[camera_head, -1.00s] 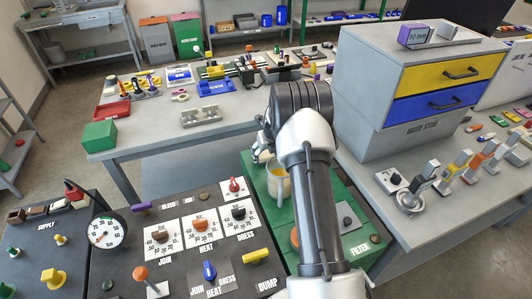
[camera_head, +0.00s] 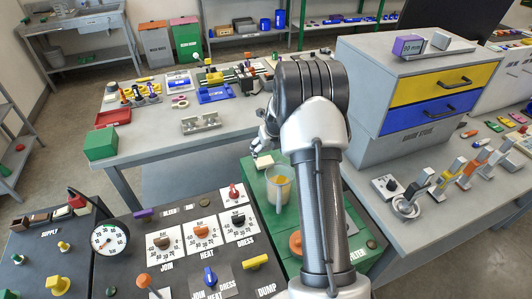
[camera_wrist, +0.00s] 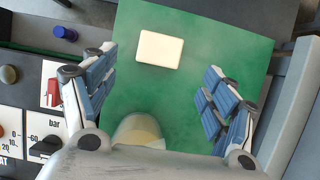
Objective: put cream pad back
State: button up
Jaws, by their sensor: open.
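The cream pad (camera_wrist: 160,50) is a small flat rounded rectangle lying on the green top of the filter unit (camera_wrist: 185,105) in the wrist view. It also shows as a pale patch beside my gripper in the head view (camera_head: 265,161). My gripper (camera_wrist: 157,76) is open and empty above the green top. Its blue-padded fingers stand on either side, with the pad between and just beyond them, apart from both. In the head view my arm hides much of the gripper (camera_head: 263,140).
A clear cup with yellow contents (camera_head: 279,188) stands on the green top close to my gripper, partly hidden under it in the wrist view (camera_wrist: 138,128). The dial panel (camera_head: 175,215) is at left. The drawer cabinet (camera_head: 375,140) stands right of my arm.

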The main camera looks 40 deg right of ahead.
jog(key=s+a+r+n, duration=0.5)
jog(key=a+r+n, duration=0.35)
jog(key=r, duration=0.25)
jog(key=s+a+r+n, duration=0.6)
jog(key=a+r+n, duration=0.25)
jog(key=r, duration=0.25)
jog(key=s+a+r+n, duration=0.1)
jog(key=s+a+n, duration=0.3)
jog(key=s+n, duration=0.3)
jog(key=s+a+r+n, duration=0.1)
jog(key=s+a+n, duration=0.3)
jog(key=s+n, duration=0.3)
jog(key=s+a+r+n+y, duration=0.1)
jog(key=s+a+n, duration=0.3)
jog(key=s+n, duration=0.3)
jog(key=s, duration=0.3)
jog(key=shift+s+a+r+n, duration=0.15)
jog(key=shift+r+n, duration=0.05)
jog(key=shift+n, duration=0.2)
